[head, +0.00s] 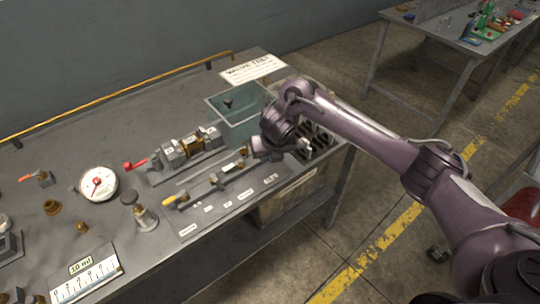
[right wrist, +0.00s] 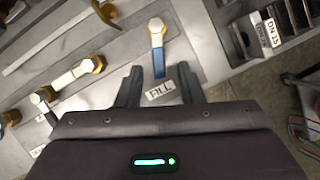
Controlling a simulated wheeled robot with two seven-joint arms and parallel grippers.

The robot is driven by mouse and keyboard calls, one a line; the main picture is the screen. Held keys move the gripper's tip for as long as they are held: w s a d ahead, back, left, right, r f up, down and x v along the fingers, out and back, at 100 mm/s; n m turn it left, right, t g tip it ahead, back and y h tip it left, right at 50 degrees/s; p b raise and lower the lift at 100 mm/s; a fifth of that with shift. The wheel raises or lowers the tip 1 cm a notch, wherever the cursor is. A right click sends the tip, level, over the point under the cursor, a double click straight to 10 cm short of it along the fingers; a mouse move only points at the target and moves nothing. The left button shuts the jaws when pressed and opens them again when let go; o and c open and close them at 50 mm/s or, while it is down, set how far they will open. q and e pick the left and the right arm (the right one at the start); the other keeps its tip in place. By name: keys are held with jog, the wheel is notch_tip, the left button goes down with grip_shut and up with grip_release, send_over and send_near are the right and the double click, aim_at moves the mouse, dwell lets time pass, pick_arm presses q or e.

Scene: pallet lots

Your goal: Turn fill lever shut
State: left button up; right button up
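The fill lever (right wrist: 158,55) shows in the right wrist view, with a white upper part, a blue handle end and a brass fitting at its top. The handle points toward the gripper, and a label reading "FILL" (right wrist: 160,90) lies just below its tip. My right gripper (right wrist: 160,78) is open and empty, with one dark finger on each side of the label; the blue end is just ahead, around the fingertip gap. I cannot tell whether they touch. In the head view my right gripper (head: 270,152) is over the right end of the valve plate (head: 232,200) and hides the fill lever.
A valve block with a red handle (head: 134,164) and a dial gauge (head: 98,183) are to the left. Another valve (right wrist: 80,72) is beside the fill lever.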

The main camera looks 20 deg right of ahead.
grip_shut()
dwell(0.3)
